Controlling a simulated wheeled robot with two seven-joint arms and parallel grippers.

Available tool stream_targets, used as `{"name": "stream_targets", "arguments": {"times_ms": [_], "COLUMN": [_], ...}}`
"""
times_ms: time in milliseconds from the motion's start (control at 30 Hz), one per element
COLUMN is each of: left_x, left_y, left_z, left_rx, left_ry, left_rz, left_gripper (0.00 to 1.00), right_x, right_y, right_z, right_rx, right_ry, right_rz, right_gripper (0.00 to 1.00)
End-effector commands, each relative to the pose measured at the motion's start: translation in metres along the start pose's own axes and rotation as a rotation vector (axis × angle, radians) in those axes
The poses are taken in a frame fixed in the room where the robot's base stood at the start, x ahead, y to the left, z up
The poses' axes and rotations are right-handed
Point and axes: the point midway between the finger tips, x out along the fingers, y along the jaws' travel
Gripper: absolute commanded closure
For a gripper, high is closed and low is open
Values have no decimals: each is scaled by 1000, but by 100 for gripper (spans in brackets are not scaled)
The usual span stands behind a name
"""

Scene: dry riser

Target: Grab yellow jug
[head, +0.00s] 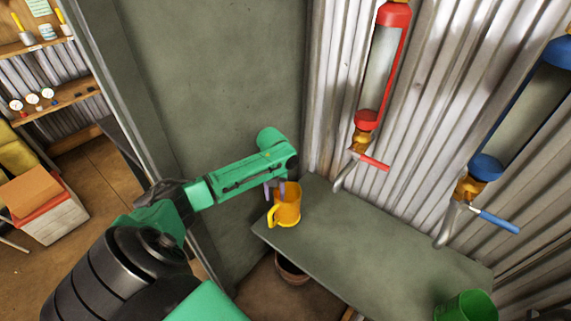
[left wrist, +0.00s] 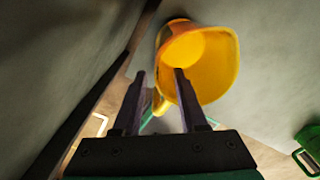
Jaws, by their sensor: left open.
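The yellow jug (head: 288,208) stands upright near the left end of the grey-green bench (head: 350,240), its handle to the left in the head view. My left gripper (head: 274,191) is at the jug's upper left side, its fingers pointing down. In the left wrist view the fingers of the left gripper (left wrist: 160,78) are apart. The jug (left wrist: 222,70) shows from above, and one fingertip overlaps its mouth. Part of its yellow handle shows between the fingers. I cannot tell whether a finger touches the jug. My right gripper is not in view.
A green jug (head: 466,307) stands at the bench's right end. A red cylinder (head: 380,65) and a blue cylinder (head: 522,110) with lever taps hang on the corrugated wall. A brown pot (head: 291,268) is below the bench. A grey-green wall (head: 215,80) rises behind my arm.

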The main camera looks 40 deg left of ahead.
Motion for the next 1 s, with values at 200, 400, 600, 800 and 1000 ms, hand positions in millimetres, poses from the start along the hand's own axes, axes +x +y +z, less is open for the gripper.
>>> {"name": "stream_targets", "arguments": {"times_ms": [200, 400, 600, 800, 1000], "left_x": [33, 68, 70, 70, 70], "left_y": [1, 2, 2, 2, 2], "left_z": [-2, -3, -3, -3, -3], "left_rx": [-1, -1, 0, 0, -1], "left_ry": [3, 0, -1, -1, -1], "left_rz": [-1, 0, 0, 0, 0], "left_gripper": [58, 58, 58, 100, 100], "right_x": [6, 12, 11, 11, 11], "right_y": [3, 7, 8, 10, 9], "right_z": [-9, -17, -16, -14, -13], "right_rx": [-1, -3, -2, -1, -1], "right_ry": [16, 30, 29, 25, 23], "right_rz": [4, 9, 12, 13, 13], "right_gripper": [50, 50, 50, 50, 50]}}
